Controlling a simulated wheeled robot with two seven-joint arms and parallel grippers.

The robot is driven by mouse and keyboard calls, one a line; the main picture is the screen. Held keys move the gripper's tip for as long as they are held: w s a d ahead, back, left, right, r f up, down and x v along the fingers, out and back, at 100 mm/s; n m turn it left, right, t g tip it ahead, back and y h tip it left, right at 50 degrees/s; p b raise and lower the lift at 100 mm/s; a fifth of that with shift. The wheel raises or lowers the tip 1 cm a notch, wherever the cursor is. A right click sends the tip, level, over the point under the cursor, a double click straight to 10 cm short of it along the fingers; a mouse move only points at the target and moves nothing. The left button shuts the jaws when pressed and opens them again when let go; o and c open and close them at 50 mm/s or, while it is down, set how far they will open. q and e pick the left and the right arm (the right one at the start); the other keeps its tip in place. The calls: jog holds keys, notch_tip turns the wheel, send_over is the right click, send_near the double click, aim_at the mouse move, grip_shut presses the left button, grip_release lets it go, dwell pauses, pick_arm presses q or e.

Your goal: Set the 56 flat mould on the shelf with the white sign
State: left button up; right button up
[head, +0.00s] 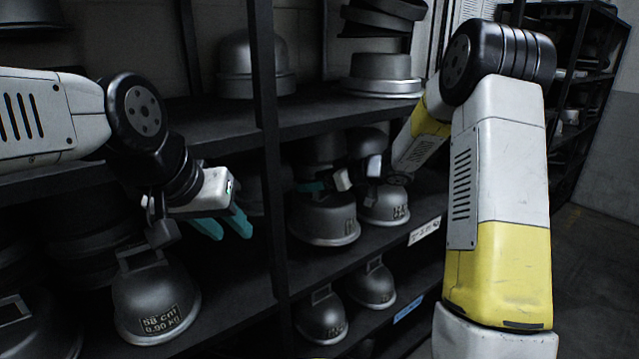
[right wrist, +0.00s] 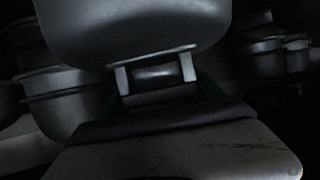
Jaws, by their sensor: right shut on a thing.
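My right gripper (head: 318,185) reaches into the middle shelf bay. It is shut on the handle of a grey mould (head: 324,222), just above its dome. The mould's label is too dark to read, and I cannot tell whether its rim touches the shelf. In the right wrist view the mould (right wrist: 135,25) fills the top, with its handle (right wrist: 155,74) between the fingers. The white sign (head: 424,231) is on that shelf's front edge, to the right of the mould. My left gripper (head: 228,229) is open and empty in front of the left bay.
Another mould (head: 385,209) stands close right of the held one. A mould marked 58 cm (head: 155,300) stands lower left. Two moulds stand on the shelf below, near a blue sign (head: 407,309). A black upright (head: 268,150) divides the bays. Floor at right is clear.

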jog(key=shift+w+a+r, duration=0.1)
jog(key=shift+w+a, duration=0.3)
jog(key=shift+a, duration=0.1)
jog(key=shift+d+f, duration=0.1)
jog(key=shift+f, duration=1.7)
jog(key=o, duration=2.1)
jog(key=shift+s+f, duration=0.1)
jog(key=shift+f, duration=0.1)
